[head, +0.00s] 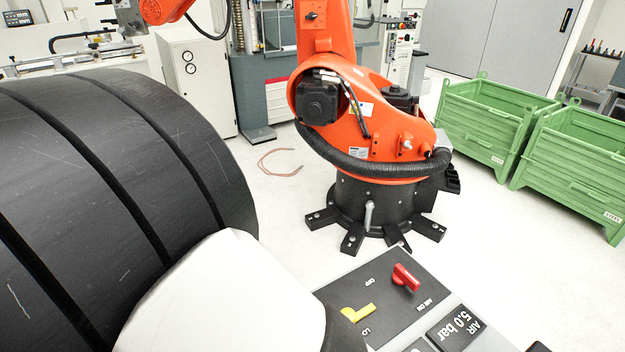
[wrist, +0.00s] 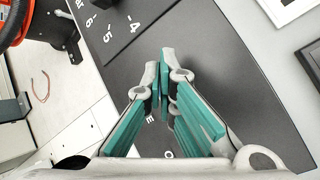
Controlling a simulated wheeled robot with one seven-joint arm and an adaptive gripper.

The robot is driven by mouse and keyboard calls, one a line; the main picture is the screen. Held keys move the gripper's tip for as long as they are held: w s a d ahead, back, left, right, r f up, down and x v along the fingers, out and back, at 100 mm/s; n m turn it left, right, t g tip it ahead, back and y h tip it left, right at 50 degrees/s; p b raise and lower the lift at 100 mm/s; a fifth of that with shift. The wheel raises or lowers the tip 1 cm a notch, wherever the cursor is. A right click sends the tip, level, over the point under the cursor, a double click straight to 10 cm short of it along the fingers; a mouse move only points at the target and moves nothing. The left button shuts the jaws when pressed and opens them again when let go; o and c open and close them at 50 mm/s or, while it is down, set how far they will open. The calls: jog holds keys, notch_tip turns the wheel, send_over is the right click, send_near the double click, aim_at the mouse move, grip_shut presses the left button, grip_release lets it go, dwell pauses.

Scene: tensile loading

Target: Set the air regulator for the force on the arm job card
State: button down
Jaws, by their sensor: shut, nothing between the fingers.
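The air display (head: 458,326) reads "AIR 5.0 bar" on the console at the bottom of the head view. Beside it is a dark plate (head: 378,298) with a red switch (head: 405,277) near "AIR ON" and a yellow lever (head: 358,313) near "LO". In the wrist view, my gripper (wrist: 164,62) has its teal-padded fingers shut with nothing between them, over a dark panel (wrist: 225,60). A pressure scale (wrist: 108,28) with marks 4, 5 and 6 lies beyond the tips to the left. I cannot make out the regulator knob or a readable job card.
An orange robot arm (head: 362,120) on a black footed base stands on the floor behind the console. Green bins (head: 490,128) stand to the right. A copper-coloured loop (head: 278,162) lies on the floor. My own black and white arm links block the lower left of the head view.

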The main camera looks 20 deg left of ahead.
jog(key=shift+f, duration=0.4)
jog(key=shift+r, duration=0.15)
dwell(3.7)
jog(key=shift+r+p, duration=0.35)
jog(key=shift+r, duration=0.45)
jog(key=shift+r, duration=0.1)
jog(key=shift+r+p, duration=1.55)
jog(key=shift+r, duration=0.9)
jog(key=shift+w, duration=0.1)
